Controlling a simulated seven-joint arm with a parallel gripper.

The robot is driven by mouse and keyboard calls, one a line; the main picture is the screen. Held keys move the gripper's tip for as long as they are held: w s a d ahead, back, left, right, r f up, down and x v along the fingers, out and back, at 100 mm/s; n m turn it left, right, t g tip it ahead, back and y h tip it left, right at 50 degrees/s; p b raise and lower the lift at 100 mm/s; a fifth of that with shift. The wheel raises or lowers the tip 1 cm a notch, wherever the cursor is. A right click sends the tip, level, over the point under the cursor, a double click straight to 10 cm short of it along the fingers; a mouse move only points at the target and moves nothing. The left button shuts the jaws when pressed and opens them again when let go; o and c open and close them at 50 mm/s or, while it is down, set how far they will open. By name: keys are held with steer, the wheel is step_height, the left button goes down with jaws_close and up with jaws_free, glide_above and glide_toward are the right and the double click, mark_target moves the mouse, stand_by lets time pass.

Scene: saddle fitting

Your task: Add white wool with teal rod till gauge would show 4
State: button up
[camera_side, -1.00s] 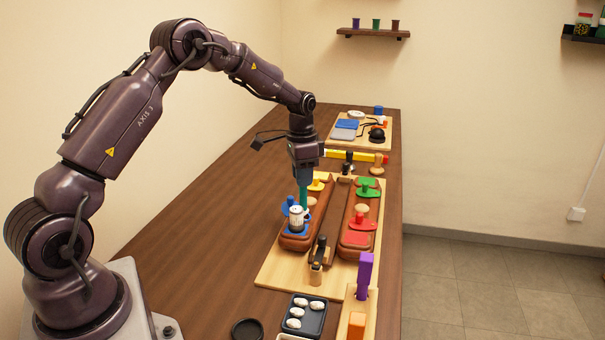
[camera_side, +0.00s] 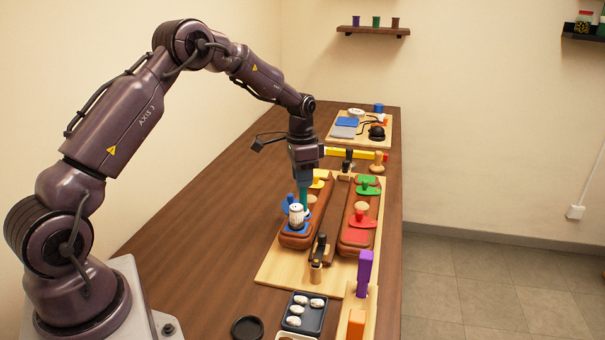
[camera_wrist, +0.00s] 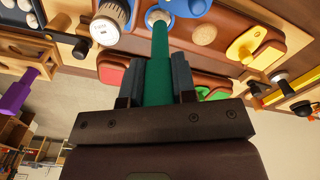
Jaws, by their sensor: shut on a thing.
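My gripper (camera_side: 303,182) is shut on the teal rod (camera_wrist: 158,75), which points down at the near end of the left brown saddle panel (camera_side: 290,243). In the wrist view the rod's far end meets a pale round spot at a blue piece (camera_wrist: 185,6); whether it is inside an opening I cannot tell. The white gauge (camera_side: 296,212) stands close beside the rod, and its small face (camera_wrist: 104,32) is too blurred to read. Several white wool tufts (camera_side: 303,309) lie in a dark tray (camera_side: 322,324) at the front.
The right panel carries green (camera_side: 367,186) and red (camera_side: 357,234) clamp pieces. A dark stand (camera_side: 320,250) sits between the panels. A round black dish (camera_side: 247,328) lies near the tray. The left tabletop is clear.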

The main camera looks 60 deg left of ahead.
steer(key=shift+f, duration=1.25)
stand_by(0.7)
steer(key=shift+r, duration=4.05)
